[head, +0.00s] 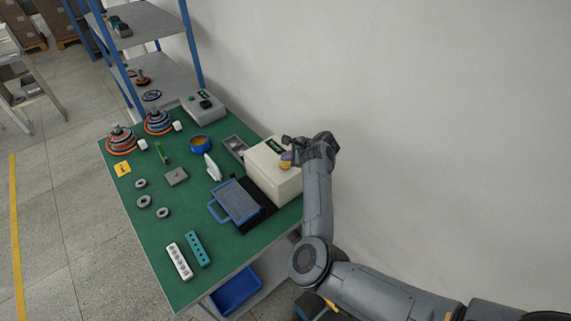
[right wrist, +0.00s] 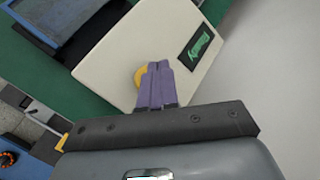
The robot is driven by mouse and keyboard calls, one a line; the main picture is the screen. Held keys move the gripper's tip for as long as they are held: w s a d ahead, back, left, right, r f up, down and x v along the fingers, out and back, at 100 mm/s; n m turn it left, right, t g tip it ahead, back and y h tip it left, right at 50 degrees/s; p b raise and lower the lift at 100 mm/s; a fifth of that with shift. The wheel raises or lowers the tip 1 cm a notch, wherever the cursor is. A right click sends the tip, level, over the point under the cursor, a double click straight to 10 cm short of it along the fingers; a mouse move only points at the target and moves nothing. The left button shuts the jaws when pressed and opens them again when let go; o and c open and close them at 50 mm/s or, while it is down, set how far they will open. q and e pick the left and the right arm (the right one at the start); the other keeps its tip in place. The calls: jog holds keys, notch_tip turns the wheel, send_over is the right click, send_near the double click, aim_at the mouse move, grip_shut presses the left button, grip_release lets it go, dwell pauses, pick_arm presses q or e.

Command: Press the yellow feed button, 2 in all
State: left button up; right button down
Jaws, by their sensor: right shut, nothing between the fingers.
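The cream feeder box (head: 266,179) stands at the right edge of the green table. Its yellow button (head: 285,166) is on its top, partly hidden by my right gripper (head: 288,156). In the right wrist view the yellow button (right wrist: 139,77) shows at the left of the shut purple fingertips (right wrist: 158,67), which overlap it. I cannot tell whether the fingertips touch the button. A dark display with green text (right wrist: 202,47) is on the box top to the right. My right gripper is shut and empty. My left gripper is not in view.
A blue-handled tray (head: 237,203) lies left of the box on the green table (head: 200,225). The wall is behind the box.

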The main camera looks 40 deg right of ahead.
aim_at(287, 165)
jog(key=shift+f, duration=0.45)
jog(key=shift+f+b, duration=0.2)
jog(key=shift+b, duration=0.1)
dwell(0.5)
jog(key=shift+f, duration=0.3)
dwell(0.6)
jog(key=shift+r+p, duration=0.7)
jog(key=shift+r, duration=0.25)
notch_tip(287, 165, up, 5)
jog(key=p, duration=0.4)
jog(key=shift+p, duration=0.3)
